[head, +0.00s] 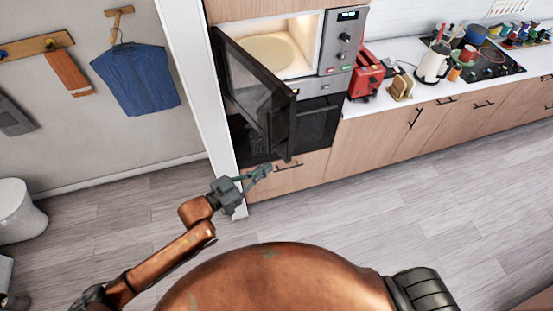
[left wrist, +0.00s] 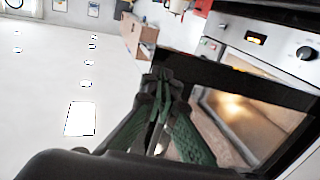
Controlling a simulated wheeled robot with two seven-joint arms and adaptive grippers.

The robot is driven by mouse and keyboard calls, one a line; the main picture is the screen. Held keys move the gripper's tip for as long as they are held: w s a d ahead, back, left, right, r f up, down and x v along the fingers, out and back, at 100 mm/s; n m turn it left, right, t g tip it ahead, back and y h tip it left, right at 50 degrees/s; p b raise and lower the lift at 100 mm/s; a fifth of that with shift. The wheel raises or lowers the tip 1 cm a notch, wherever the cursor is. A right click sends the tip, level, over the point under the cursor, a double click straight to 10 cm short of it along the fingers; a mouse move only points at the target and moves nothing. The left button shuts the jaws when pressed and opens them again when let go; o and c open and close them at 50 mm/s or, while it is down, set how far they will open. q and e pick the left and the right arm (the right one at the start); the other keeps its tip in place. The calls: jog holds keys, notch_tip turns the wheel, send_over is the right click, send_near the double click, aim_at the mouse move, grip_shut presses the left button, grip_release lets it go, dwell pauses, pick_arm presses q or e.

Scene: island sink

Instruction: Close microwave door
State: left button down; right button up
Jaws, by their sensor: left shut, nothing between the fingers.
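The microwave (head: 335,45) is built into the wooden cabinet, with its lit cavity and round plate (head: 270,50) showing. Its dark door (head: 255,85) is hinged at the left and stands wide open, swung out toward me. My left gripper (head: 262,172) is shut and empty. In the head view it appears below and left of the door's free lower corner. In the left wrist view the shut green fingers (left wrist: 160,100) appear in front of the door's dark frame (left wrist: 220,77); I cannot tell whether they touch it. My right gripper is not in view.
A red toaster (head: 368,72) and a white kettle (head: 434,63) stand on the counter at the right. A white wall edge (head: 190,70) runs left of the cabinet. The grey floor (head: 400,215) at the right is clear.

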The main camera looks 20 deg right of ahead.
aim_at(284, 158)
pick_arm(q)
jog(key=p+x, duration=0.1)
jog(key=x, duration=0.3)
jog(key=shift+r, duration=0.1)
jog(key=shift+w+d, duration=0.15)
jog(key=shift+d, duration=0.15)
